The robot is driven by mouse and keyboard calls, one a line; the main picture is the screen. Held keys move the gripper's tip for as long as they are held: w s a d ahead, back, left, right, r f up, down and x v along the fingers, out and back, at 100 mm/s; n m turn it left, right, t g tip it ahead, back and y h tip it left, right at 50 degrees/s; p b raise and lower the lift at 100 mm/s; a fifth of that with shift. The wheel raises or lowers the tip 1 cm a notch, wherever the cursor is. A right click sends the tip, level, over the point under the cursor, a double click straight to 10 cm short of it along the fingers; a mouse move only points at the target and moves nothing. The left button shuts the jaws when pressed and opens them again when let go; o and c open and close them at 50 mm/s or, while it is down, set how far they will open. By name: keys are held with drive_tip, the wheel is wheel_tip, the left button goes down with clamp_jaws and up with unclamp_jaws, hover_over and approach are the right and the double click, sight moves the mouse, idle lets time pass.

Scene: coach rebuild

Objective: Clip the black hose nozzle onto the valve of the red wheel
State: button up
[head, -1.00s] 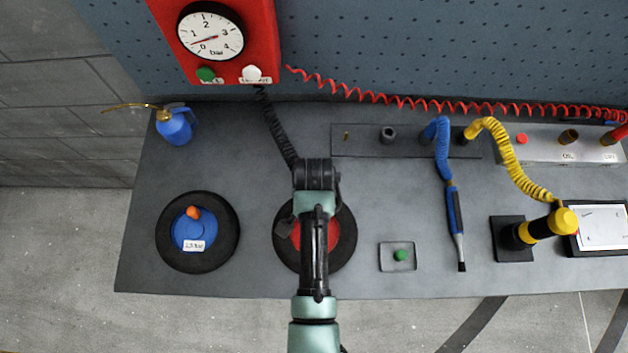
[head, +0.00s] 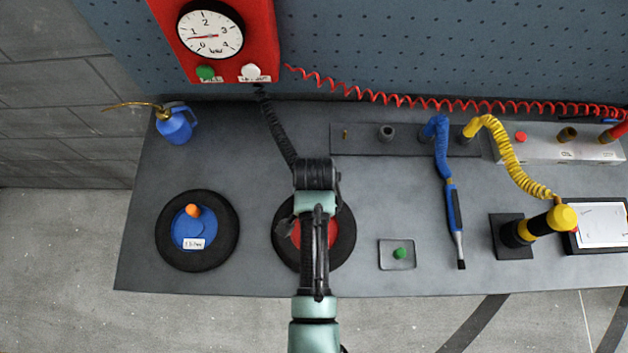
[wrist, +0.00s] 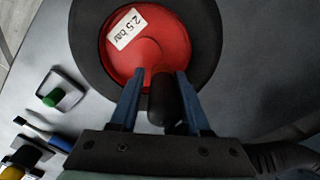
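The red wheel (wrist: 160,48), a red hub in a black tyre (wrist: 92,55), lies flat on the bench with a "2.5 bar" label. In the head view the red wheel (head: 331,232) is partly covered by my arm. My gripper (wrist: 161,76) is over the hub, its blue fingers on both sides of the black hose nozzle (wrist: 164,102) and seemingly closed on it. The nozzle's tip points to the hub's edge. The valve is hidden, so I cannot tell whether the nozzle sits on it. The black hose (head: 275,128) runs from the red gauge box to my wrist.
A blue wheel (head: 174,218) with an orange cap lies left of the red wheel. A small tray (head: 387,263) with a green cap is at its right. Further right are a blue tool (head: 454,215) and a yellow-black tool (head: 540,228). The gauge box (head: 262,50) hangs behind.

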drive_tip(key=shift+s+a+f, duration=0.15)
drive_tip(key=shift+s+f, duration=0.05)
drive_tip(key=shift+f, duration=0.2)
drive_tip(key=shift+w+r, duration=0.15)
drive_tip(key=shift+r, duration=0.35)
wheel_tip(320, 180, up, 13)
drive_tip(key=shift+f, duration=0.1)
